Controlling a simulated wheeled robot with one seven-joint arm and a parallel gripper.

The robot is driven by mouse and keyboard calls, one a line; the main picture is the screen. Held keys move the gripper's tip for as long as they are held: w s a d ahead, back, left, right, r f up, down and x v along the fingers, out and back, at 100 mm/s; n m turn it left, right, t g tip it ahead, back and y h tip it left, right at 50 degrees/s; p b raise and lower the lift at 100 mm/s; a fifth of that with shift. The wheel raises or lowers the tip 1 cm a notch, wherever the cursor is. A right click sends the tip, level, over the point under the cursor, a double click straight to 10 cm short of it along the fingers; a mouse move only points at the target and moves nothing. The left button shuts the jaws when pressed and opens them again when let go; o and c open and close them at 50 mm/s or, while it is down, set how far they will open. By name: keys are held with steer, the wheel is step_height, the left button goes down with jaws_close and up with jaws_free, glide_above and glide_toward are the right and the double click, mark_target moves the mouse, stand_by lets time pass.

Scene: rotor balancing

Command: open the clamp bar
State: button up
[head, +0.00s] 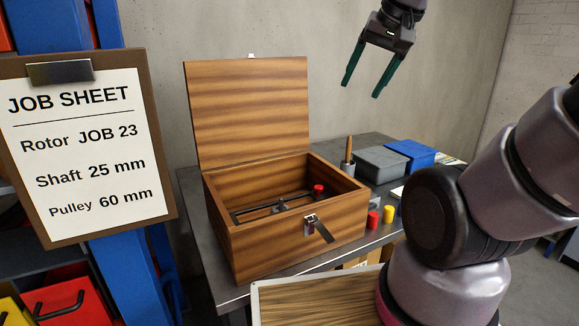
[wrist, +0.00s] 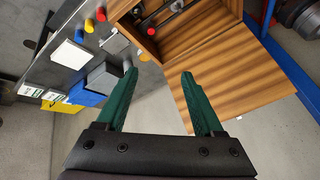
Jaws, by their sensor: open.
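A wooden box (head: 265,248) stands on the dark table with its lid (head: 248,110) raised. Inside it a dark bar (head: 262,209), which looks like the clamp bar, lies low across the box. A red knob (head: 318,190) sits at its right end. The front wall hides part of the inside, and I cannot tell how the bar is fastened. In the wrist view the box (wrist: 178,32) is at the top, with the red knob (wrist: 151,31) inside. My gripper (head: 361,90) is open and empty, high above and to the right of the box; its green fingers (wrist: 158,72) show apart.
Red (head: 373,220) and yellow (head: 389,213) cylinders stand right of the box. Behind them are a cup with a wooden handle (head: 349,160), a grey bin (head: 380,164) and a blue bin (head: 409,153). A job sheet (head: 80,150) hangs at left. The raised lid stands behind the box.

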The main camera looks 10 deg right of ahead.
steer(key=w+f+g+h, duration=0.1)
steer(key=w+f+g, duration=0.3)
steer(key=w+f, duration=0.65)
steer(key=m+g, duration=0.1)
steer(key=g, duration=0.1)
glide_toward(319, 186)
steer(key=f, duration=0.8)
steer(key=shift+w+a+f, duration=0.1)
steer(key=shift+a+f, duration=0.1)
steer(key=shift+f, duration=0.05)
jaws_close()
